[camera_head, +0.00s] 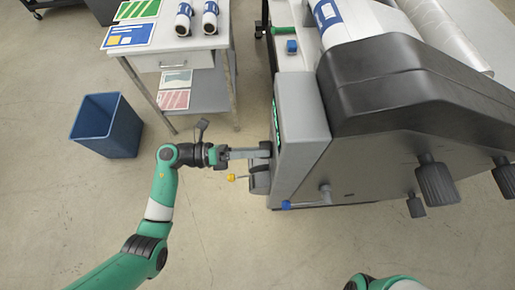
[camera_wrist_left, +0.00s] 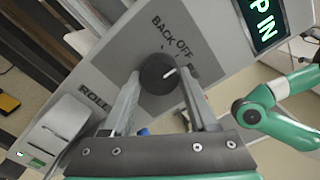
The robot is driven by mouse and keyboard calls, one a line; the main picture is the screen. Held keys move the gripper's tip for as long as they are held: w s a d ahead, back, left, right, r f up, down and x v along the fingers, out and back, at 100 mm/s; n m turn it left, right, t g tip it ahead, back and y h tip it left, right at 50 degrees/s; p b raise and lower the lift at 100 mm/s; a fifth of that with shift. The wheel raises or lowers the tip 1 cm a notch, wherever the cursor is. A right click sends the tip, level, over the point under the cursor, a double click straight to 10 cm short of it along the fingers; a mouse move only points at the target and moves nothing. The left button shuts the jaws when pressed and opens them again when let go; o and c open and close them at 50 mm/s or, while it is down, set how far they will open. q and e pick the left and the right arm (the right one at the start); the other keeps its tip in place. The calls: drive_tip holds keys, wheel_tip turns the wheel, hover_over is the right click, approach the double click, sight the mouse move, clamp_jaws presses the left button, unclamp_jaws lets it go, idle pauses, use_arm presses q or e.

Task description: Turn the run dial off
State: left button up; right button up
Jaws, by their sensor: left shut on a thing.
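The run dial (camera_wrist_left: 157,74) is a round dark knob with a white pointer mark, on the grey panel of the laminator (camera_head: 302,135). In the left wrist view, "BACK" and "OFF" are printed around it, with another label partly hidden by a finger. The white mark points right and slightly up, between "OFF" and the hidden label. My left gripper (camera_head: 264,152) reaches the panel from the left in the head view. It also shows in the wrist view (camera_wrist_left: 160,88), its fingers shut on the dial, one on each side. My right gripper is out of view.
A lit green display (camera_wrist_left: 264,22) is on the panel. Dark knobs (camera_head: 436,182) stick out of the machine's near side. A blue bin (camera_head: 106,125) and a grey table (camera_head: 190,45) stand to the left. The floor in front is clear.

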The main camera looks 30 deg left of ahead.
use_arm(q)
drive_tip(key=o, duration=1.4)
drive_tip(key=b+v, duration=0.1)
drive_tip(key=v, duration=1)
drive_tip(key=shift+s+a, duration=0.25)
drive_tip(key=shift+a, duration=0.05)
